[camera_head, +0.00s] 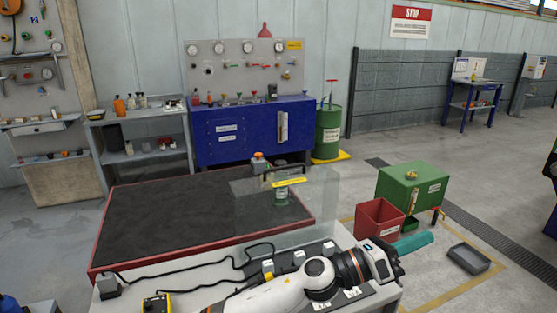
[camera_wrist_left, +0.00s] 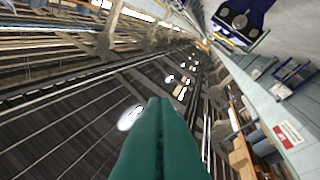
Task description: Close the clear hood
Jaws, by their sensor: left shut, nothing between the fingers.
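The clear hood (camera_head: 322,195) is a see-through panel at the right end of the dark-topped table (camera_head: 170,215). It seems raised, but its faint edges make its exact angle hard to tell. A yellow label (camera_head: 290,182) shows on it, with a dark bar or handle just above. My left gripper (camera_head: 428,237) has teal fingers and points right, past the table's right edge. It is to the right of the hood and apart from it. The left wrist view shows the teal fingers (camera_wrist_left: 160,102) pressed together with nothing between them. My right gripper is out of view.
A light bench with white blocks (camera_head: 268,267) and black cables lies under my left arm. A red bin (camera_head: 379,220), a green cabinet (camera_head: 412,188) and a grey tray (camera_head: 468,258) stand on the right. A blue workbench (camera_head: 245,150) and green drum (camera_head: 328,135) are behind.

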